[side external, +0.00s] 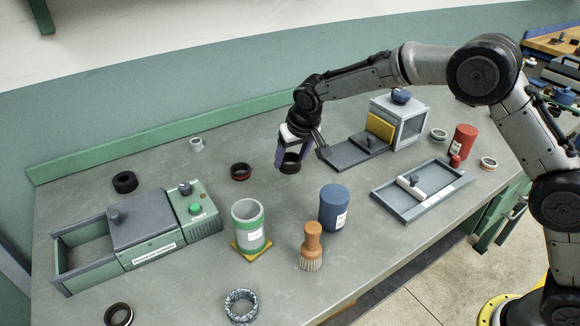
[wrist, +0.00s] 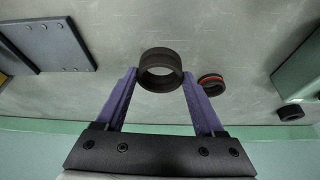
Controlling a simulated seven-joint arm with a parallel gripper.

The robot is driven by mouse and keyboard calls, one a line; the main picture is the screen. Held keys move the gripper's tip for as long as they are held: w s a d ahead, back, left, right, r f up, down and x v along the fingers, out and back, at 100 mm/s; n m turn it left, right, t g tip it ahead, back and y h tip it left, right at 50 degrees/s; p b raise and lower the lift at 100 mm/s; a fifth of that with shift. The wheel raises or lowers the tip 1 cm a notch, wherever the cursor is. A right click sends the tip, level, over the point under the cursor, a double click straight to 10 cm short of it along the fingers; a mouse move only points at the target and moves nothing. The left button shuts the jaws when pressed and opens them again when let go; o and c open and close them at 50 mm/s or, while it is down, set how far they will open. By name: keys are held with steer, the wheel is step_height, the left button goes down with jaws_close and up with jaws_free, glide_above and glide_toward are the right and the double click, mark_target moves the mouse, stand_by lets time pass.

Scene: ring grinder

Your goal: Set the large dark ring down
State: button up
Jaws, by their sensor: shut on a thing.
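The large dark ring (wrist: 161,70) is between the two purple fingers of my gripper (wrist: 160,82) in the wrist view. In the side view the dark ring (side external: 290,165) hangs at the tips of my gripper (side external: 289,155). My gripper is shut on it. The ring appears to be above the grey table (side external: 285,210), but the exact gap below it cannot be told.
A dark ring with a red band (side external: 241,171) lies left of my gripper, and a black ring (side external: 125,182) lies farther left. A grey plate (side external: 350,150) is close on the right. A blue cylinder (side external: 334,208) and green cup (side external: 248,225) stand in front.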

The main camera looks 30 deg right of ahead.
steer(key=shift+w+f, duration=0.25)
steer(key=shift+f, duration=1.5)
steer(key=shift+f, duration=0.1)
steer(key=o, duration=1.6)
steer(key=shift+f, duration=0.1)
steer(key=shift+c, duration=0.2)
steer(key=v, duration=1.2)
steer(key=shift+r, duration=0.25)
